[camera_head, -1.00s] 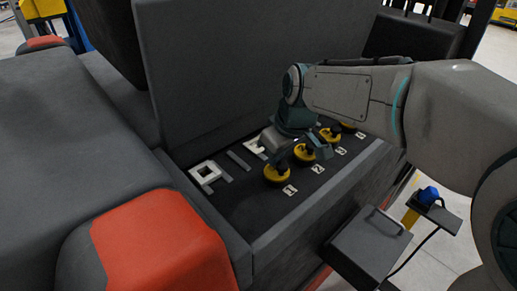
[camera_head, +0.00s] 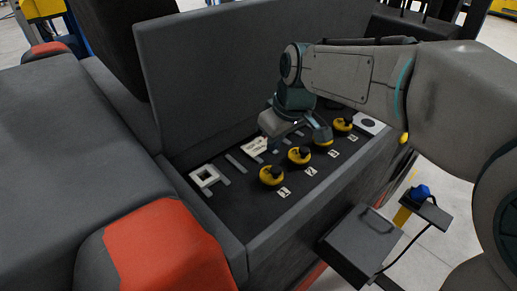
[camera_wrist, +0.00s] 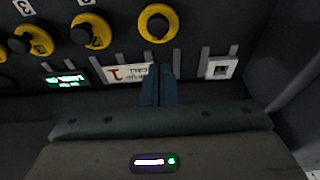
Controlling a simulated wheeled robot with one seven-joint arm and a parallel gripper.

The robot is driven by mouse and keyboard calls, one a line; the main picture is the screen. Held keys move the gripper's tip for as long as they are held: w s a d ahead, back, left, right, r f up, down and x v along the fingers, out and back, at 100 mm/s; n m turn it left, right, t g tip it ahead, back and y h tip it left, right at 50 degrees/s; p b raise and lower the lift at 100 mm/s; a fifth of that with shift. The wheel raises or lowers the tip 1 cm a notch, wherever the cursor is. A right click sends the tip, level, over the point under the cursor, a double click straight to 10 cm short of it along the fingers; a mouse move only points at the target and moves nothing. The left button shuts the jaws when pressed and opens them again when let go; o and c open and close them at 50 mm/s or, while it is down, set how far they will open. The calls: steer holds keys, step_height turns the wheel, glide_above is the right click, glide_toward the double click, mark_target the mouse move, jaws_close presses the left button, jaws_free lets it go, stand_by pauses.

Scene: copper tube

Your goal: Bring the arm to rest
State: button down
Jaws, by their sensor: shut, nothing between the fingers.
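My gripper (camera_head: 326,139) hangs over the dark recessed panel (camera_head: 235,207) in the head view, above the row of yellow knobs. In the wrist view its two dark fingers (camera_wrist: 158,85) are together, with nothing between them. They overlap the edge of a white plate with red marking (camera_wrist: 125,73); whether they touch it I cannot tell. My arm reaches in from the right, bent down at the wrist.
Yellow knobs with black centres (camera_head: 272,175) stand in a row beside small number labels. A white square frame (camera_head: 204,177) lies at the near left. A raised dark lid (camera_head: 210,85) stands behind the panel. A grey box (camera_head: 363,243) juts out at the front right.

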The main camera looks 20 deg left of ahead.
steer(key=shift+a+r+p, duration=0.15)
steer(key=shift+r+p, duration=0.15)
steer(key=shift+r, duration=0.35)
steer(key=s+d+m+t+h, duration=0.15)
steer(key=d+m, duration=0.45)
steer(key=d, duration=1)
steer(key=s+d+f+m, duration=0.2)
steer(key=s+d+m, duration=0.1)
steer(key=s+d, duration=0.2)
steer(key=s+d+f+m+h, duration=0.1)
steer(key=s+d+f+m, duration=0.2)
steer(key=s+d, duration=0.2)
steer(key=d, duration=0.3)
steer(key=shift+s+d+f+m, duration=0.3)
steer(key=shift+f, duration=0.05)
steer(key=shift+h, duration=0.25)
